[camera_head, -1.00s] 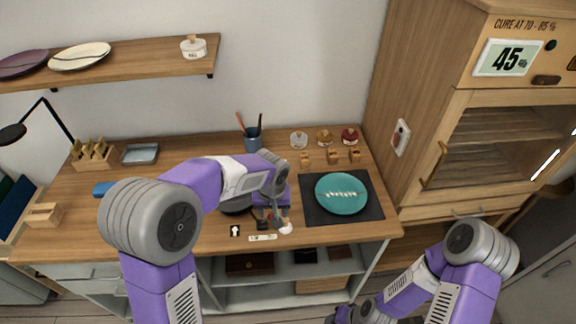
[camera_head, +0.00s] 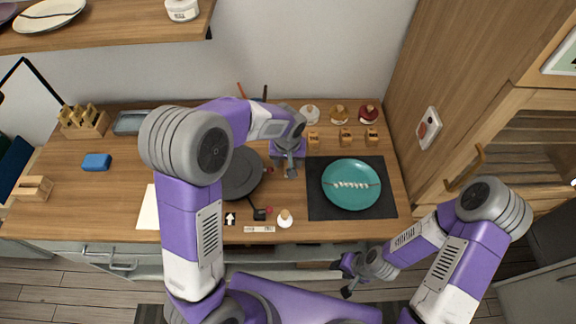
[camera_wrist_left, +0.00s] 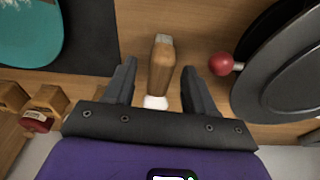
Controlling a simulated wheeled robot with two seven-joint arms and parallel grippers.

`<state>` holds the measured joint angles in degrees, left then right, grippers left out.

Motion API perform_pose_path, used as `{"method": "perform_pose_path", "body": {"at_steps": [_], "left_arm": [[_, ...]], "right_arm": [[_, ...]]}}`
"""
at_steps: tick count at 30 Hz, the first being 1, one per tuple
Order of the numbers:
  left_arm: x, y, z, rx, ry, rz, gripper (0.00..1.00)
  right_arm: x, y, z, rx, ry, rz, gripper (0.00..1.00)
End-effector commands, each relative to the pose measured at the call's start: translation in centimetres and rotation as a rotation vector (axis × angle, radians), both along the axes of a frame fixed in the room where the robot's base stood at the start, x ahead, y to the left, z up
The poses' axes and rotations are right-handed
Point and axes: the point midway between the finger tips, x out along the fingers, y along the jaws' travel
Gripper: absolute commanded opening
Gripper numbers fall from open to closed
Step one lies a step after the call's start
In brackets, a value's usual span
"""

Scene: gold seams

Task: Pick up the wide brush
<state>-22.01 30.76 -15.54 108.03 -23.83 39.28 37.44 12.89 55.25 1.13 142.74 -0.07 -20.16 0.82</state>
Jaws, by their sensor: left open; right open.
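A short wooden-handled piece (camera_wrist_left: 160,65) with a white end and a grey tip lies on the table in the left wrist view. It looks like the wide brush, though I cannot be sure. My left gripper (camera_wrist_left: 160,88) is open, with one finger on each side of the piece and a gap on both sides. In the head view my left gripper (camera_head: 289,166) is over the table between the dark round disc and the black mat, largely hiding the piece. My right gripper (camera_head: 346,276) is open and empty, low in front of the table edge.
A teal plate (camera_head: 351,172) sits on the black mat (camera_head: 320,208) right of the left gripper. The dark disc (camera_head: 240,180) is on its left. A red knob (camera_wrist_left: 222,63) is close to one finger. A small white jar (camera_head: 285,220) stands near the front edge.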

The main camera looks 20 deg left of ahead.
Motion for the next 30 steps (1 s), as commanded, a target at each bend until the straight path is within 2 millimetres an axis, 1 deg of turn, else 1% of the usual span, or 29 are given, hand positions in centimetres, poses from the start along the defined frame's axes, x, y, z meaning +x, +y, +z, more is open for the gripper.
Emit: {"method": "perform_pose_path", "body": {"at_steps": [1, 4, 11, 21, 22, 28, 30], "left_arm": [[0.1, 0.1, -1.2, 0.001, 0.004, 0.000, 0.55], [0.3, 0.1, -2.2, 0.002, 0.002, 0.000, 0.55], [0.3, 0.1, -2.3, 0.000, 0.000, 0.000, 0.55], [0.3, 0.1, -2.3, 0.000, 0.000, 0.000, 0.03], [0.3, 0.1, -2.3, 0.000, 0.000, 0.000, 0.00], [0.4, 0.1, -2.2, 0.000, 0.000, 0.000, 0.00], [0.4, 0.1, -1.9, -0.001, -0.001, 0.000, 0.00]], "right_arm": [[0.0, 0.0, -0.4, 0.000, 0.000, 0.000, 0.43], [0.0, 0.0, -0.6, 0.000, -0.001, 0.000, 0.43], [0.0, 0.0, -0.5, 0.000, -0.001, 0.000, 0.43], [0.0, 0.0, -0.5, 0.000, -0.001, 0.000, 0.43], [0.0, 0.0, -0.5, 0.000, -0.001, 0.000, 0.43], [0.0, 0.0, -0.5, 0.000, -0.001, 0.000, 0.43], [0.0, 0.0, -0.4, 0.000, -0.001, 0.000, 0.43]]}}
